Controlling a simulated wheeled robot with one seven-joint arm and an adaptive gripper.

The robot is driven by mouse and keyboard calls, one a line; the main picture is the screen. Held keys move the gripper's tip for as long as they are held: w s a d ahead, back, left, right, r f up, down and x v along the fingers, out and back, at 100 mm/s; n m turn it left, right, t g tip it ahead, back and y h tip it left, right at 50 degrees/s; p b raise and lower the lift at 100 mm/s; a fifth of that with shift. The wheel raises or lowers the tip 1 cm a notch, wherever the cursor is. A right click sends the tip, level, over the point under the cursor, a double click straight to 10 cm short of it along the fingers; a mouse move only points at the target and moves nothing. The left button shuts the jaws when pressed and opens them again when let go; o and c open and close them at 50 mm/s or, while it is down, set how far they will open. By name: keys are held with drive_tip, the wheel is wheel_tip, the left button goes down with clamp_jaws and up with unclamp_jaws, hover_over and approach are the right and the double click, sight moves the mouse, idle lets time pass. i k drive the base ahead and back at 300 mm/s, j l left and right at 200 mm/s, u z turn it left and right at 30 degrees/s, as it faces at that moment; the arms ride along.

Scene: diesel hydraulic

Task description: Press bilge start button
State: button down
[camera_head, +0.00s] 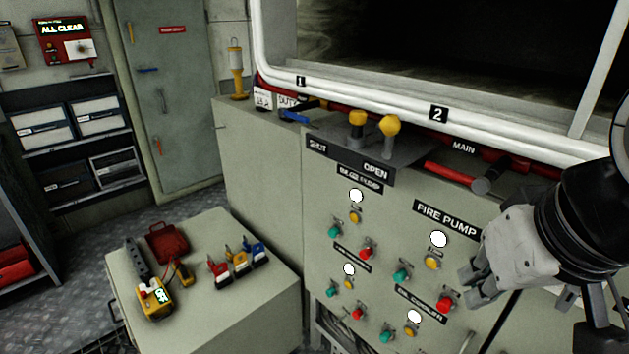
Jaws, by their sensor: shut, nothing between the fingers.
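The bilge pump group sits at the upper left of the grey control panel (282,210), under a dark label reading as bilge pump (360,178). It has a white lamp (356,195), a yellow knob (355,216), a green button (334,232) and a red button (366,253). Which one is start is not readable. My gripper (474,286) is at the right, shut and empty, its fingertips close to the fire pump's red button (446,304). Contact there cannot be told. The bilge buttons are clear to its left.
The fire pump group has a green button (402,272) and yellow knob (432,263). More buttons sit below. A low cabinet (205,300) with tools stands at the left.

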sight(332, 233)
drive_tip(key=i+j, duration=0.1)
drive_tip(key=j, duration=1.5)
drive_tip(key=i+j, duration=0.15)
drive_tip(key=j, duration=0.6)
drive_tip(key=i+j, duration=0.1)
drive_tip(key=j, duration=0.7)
